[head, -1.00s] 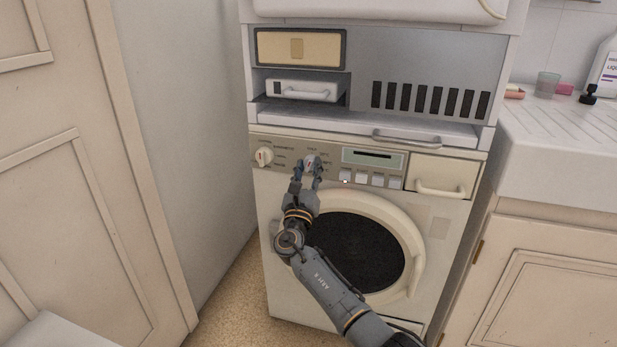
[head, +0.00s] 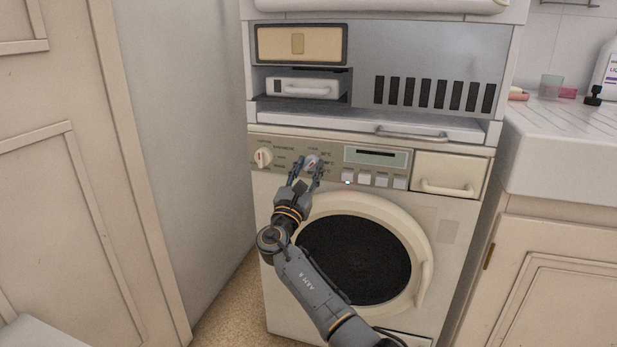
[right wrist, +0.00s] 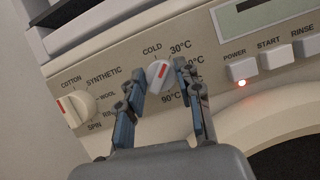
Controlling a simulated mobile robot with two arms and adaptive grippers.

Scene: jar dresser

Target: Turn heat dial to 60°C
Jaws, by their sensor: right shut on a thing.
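The heat dial (head: 312,161) is a round pale knob with a red mark on the washing machine's control panel. It also shows in the right wrist view (right wrist: 158,74), its red mark tilted up and right, roughly toward 30°C. The labels COLD, 30°C and 90°C are readable around it; the label between 30°C and 90°C is partly hidden by a finger. My right gripper (head: 309,168) is at the dial, its fingers on either side, shut on it; it also shows in the right wrist view (right wrist: 159,78). My left gripper is not in view.
The program dial (right wrist: 73,107) is left of the heat dial. The POWER button (right wrist: 242,68), with a lit lamp below it, and other buttons are to the right. The round door (head: 355,258) is below. A drawer handle (head: 447,188) sticks out at the right.

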